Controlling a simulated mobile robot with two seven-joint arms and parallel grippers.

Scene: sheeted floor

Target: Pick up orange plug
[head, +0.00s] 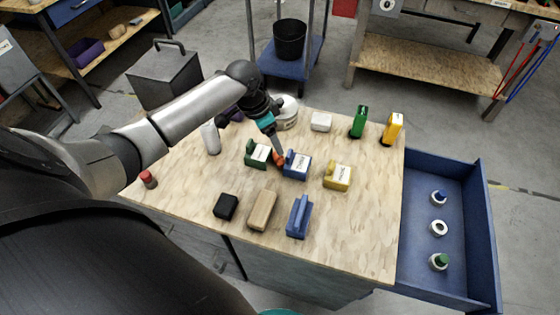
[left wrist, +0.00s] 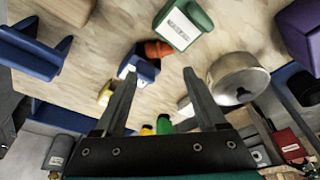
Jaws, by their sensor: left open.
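The orange plug (head: 279,158) is on the wooden tabletop, between a green block (head: 252,155) with a white label and a blue block (head: 298,165) with a white label. My left gripper (head: 277,150) reaches down from behind and partly hides the plug. In the left wrist view the orange plug (left wrist: 158,49) lies beyond the two spread fingertips of my left gripper (left wrist: 160,72), close to the blue block (left wrist: 143,67) and the green block (left wrist: 184,25). The gripper is open, with nothing between its fingers. My right gripper is not in view.
The wooden table (head: 370,225) also holds a yellow block (head: 338,176), a black block (head: 226,206), a tan block (head: 262,210), another blue block (head: 299,217) and a red-topped item (head: 148,179). A blue drawer (head: 417,210) stands out at right. The table's right front is clear.

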